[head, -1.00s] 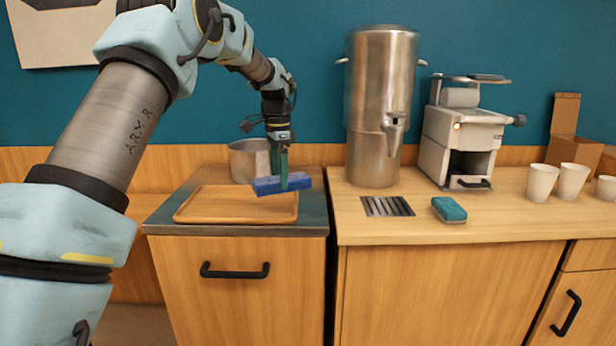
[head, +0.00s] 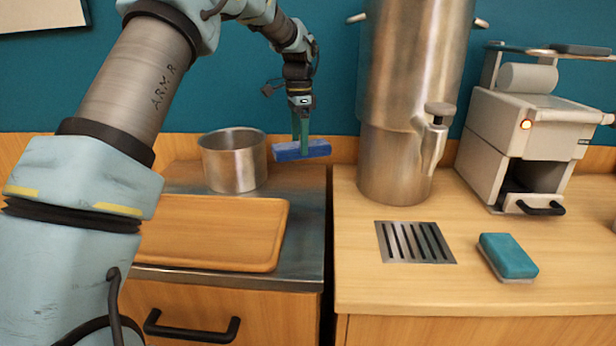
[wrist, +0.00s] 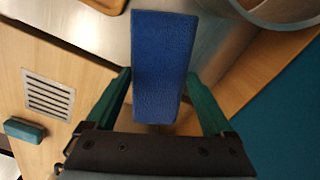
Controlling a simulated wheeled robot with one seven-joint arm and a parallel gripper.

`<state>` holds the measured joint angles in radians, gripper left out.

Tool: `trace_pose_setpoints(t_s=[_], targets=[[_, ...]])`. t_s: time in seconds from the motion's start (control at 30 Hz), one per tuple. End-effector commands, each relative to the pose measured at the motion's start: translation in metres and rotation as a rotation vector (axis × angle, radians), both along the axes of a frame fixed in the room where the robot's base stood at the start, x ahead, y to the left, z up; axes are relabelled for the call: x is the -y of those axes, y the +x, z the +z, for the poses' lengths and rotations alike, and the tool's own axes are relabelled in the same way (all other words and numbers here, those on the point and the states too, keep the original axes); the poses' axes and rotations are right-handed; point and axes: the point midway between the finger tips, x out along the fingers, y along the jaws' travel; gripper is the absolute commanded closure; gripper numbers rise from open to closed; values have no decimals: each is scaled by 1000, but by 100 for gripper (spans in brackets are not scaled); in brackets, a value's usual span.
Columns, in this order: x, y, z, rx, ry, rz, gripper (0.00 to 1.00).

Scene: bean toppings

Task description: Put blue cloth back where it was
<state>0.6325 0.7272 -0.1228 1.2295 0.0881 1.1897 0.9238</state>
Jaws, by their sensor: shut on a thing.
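The blue cloth (head: 302,150) is a folded, flat blue block. My gripper (head: 300,132) is shut on it, with a green finger showing against the cloth in the head view. The cloth is held in the air near the back right corner of the left cabinet's dark metal top (head: 300,235), to the right of the metal pot. In the wrist view the cloth (wrist: 163,60) fills the middle, between the two green fingers (wrist: 160,95). Whether its underside touches anything cannot be told.
A metal pot (head: 233,165) and a wooden tray (head: 215,235) are on the left top. Across a gap, the right counter (head: 360,285) bears a large metal urn (head: 412,90), a drain grate (head: 415,242), a teal sponge (head: 508,256) and a white coffee machine (head: 530,125).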

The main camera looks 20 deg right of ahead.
Motion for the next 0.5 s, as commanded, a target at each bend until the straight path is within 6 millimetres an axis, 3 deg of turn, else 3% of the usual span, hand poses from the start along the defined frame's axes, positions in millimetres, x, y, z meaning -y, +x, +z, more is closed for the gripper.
trace_pose_setpoints(t_s=[0.5], targets=[[0,0,-63,-1,1,0,66]])
